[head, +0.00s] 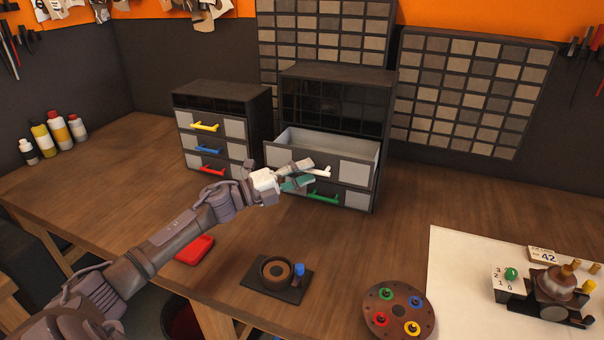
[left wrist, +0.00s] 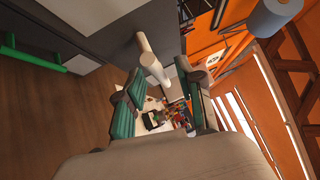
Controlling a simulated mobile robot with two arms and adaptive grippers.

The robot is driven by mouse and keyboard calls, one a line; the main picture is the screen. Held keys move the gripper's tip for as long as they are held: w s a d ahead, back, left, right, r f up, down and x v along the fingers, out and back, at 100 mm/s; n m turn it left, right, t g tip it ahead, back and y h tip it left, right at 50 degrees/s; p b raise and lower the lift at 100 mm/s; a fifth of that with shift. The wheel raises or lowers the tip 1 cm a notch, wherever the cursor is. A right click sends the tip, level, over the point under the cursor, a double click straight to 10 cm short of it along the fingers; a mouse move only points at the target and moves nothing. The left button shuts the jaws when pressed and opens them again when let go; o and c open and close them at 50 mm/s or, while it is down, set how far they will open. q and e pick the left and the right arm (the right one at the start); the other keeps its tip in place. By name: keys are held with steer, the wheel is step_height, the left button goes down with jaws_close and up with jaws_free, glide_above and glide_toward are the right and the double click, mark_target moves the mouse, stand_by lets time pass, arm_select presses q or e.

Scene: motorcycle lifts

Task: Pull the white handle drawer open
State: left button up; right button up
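The white handle (head: 321,171) is on the upper drawer (head: 362,173) of the right cabinet (head: 336,77). This drawer stands pulled out, with its pale inside showing from above. My left gripper (head: 306,174) is at the drawer front, by the left part of the white handle. In the left wrist view, its green-padded fingers are spread apart. The white handle (left wrist: 150,60) shows between and just beyond the fingertips, and I see no firm grip on it. My right gripper is not in view.
A green handle (head: 323,198) is on the closed drawer below. A smaller cabinet (head: 222,126) with yellow, blue and red handles stands left. A red tray (head: 194,250), a black fixture (head: 277,279) and a round brown plate (head: 398,311) lie in front on the bench.

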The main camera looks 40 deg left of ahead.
arm_select(q)
steer(key=v, duration=1.2)
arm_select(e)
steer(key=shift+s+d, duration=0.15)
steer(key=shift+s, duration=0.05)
